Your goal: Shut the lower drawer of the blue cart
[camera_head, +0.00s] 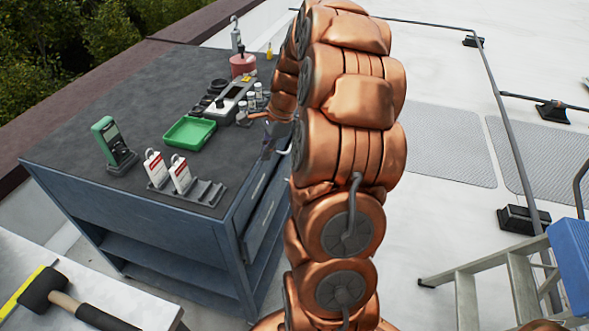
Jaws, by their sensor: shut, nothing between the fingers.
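The blue cart (150,215) stands at the left with a dark grey top. Its drawer side faces right, partly hidden behind my copper arm. An upper drawer front (257,190) with a pale handle shows there. The lower drawer (264,224) sits below it and seems to stand out a little; its far part is hidden, so how far it is open is unclear. My gripper (277,147) is small and partly hidden by my arm, near the cart's far right edge, above the drawers. It is shut and empty; whether it touches the cart cannot be told.
The cart top holds a green tray (189,132), a green meter (113,143), red-and-white tags (179,174) and several small items. A bench with a mallet (42,290) is at the lower left. A stepladder (470,290) stands at the lower right. Pale roof lies right of my arm.

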